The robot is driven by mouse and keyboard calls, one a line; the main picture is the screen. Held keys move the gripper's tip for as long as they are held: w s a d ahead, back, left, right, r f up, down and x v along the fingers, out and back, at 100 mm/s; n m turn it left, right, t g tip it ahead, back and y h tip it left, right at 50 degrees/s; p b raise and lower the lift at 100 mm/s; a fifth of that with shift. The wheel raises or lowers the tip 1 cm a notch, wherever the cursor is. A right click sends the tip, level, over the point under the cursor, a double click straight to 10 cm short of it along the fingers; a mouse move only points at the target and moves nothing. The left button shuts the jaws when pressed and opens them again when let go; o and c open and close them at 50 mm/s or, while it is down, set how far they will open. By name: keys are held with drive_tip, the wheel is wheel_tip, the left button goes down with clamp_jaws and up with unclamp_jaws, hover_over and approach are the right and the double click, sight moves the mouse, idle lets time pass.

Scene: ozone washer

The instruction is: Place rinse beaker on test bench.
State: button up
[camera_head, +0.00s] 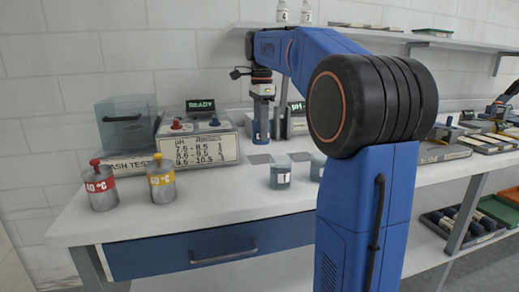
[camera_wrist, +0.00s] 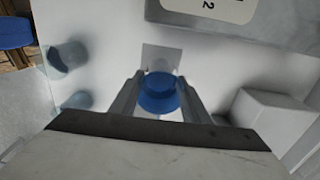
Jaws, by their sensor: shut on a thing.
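My gripper (camera_head: 261,112) hangs above the bench with its fingers down. In the wrist view its two fingers are shut on a blue round thing (camera_wrist: 158,92), which also shows low between them in the head view (camera_head: 260,131). Its label is hidden, so I cannot tell whether it is the rinse beaker. It is above or near a grey square (camera_head: 258,159) on the white test bench (camera_head: 215,203); contact is unclear. Two translucent grey-blue beakers, one nearer (camera_head: 280,174) and one partly behind my arm (camera_head: 318,168), stand on the bench; both also show at left in the wrist view.
Red-topped (camera_head: 102,187) and yellow-topped (camera_head: 161,180) canisters stand at the bench's left. Behind them are a clear box (camera_head: 125,125) and a control unit (camera_head: 203,147) with a READY display. A second grey square (camera_head: 300,157) is bare.

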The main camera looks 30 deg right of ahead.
drive_tip(key=shift+f, duration=2.8)
drive_tip(key=shift+f, duration=0.1)
drive_tip(key=o, duration=1.3)
wheel_tip(320, 180, up, 12)
drive_tip(key=shift+r, duration=0.1)
drive_tip(key=shift+s, duration=0.1)
